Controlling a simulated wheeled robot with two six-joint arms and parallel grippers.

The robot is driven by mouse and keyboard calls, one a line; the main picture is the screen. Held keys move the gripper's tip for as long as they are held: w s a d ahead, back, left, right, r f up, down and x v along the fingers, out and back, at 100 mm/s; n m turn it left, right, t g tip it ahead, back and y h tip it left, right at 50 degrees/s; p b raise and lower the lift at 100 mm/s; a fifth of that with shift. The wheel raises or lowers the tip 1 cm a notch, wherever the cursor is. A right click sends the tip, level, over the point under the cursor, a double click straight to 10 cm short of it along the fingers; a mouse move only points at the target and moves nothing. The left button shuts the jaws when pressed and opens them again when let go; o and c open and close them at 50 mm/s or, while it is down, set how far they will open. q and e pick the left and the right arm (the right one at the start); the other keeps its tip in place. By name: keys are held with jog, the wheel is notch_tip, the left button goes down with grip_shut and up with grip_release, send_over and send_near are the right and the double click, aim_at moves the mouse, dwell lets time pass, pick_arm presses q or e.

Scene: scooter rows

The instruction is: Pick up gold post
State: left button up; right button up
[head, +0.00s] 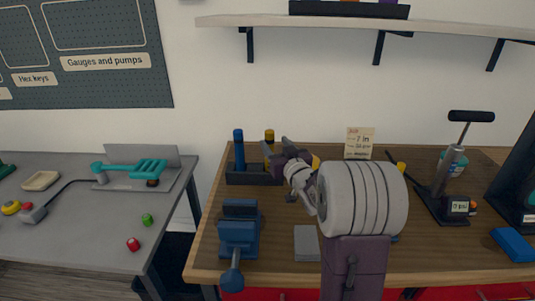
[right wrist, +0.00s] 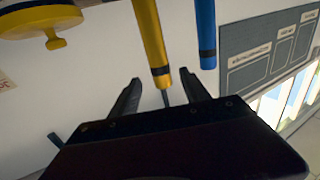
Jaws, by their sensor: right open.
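The gold post (head: 269,135) stands upright in a dark holder (head: 253,176) at the back left of the wooden bench, beside a taller blue post (head: 239,150). In the head view only its top shows clearly; my right gripper hides the rest. My right gripper (head: 277,147) is open at the post. In the right wrist view the gold post (right wrist: 150,40) reaches down with its dark band towards the gap between my open fingers (right wrist: 161,85). The blue post (right wrist: 206,35) is to the right, outside the fingers. I cannot tell whether a finger touches the gold post. My left gripper is not in view.
A blue vise (head: 239,228) and a grey block (head: 307,243) stand nearer the front. A yellow part (right wrist: 40,20) shows beside the gold post in the wrist view. A small card (head: 360,143) and a pump (head: 447,185) are to the right. A shelf (head: 350,21) hangs above.

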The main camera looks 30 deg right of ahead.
jog(key=w, duration=0.3)
jog(key=shift+d+f, duration=0.15)
jog(key=shift+d, duration=0.1)
jog(key=w, duration=0.4)
jog(key=shift+w+d+r+p, duration=0.15)
jog(key=shift+d+r+p, duration=0.05)
jog(key=shift+r+p, duration=0.1)
jog(key=shift+w+d+f, duration=0.1)
jog(key=shift+w+f, duration=0.1)
jog(key=shift+w, duration=0.15)
jog(key=shift+s+r, duration=0.15)
jog(key=c, duration=0.4)
grip_shut()
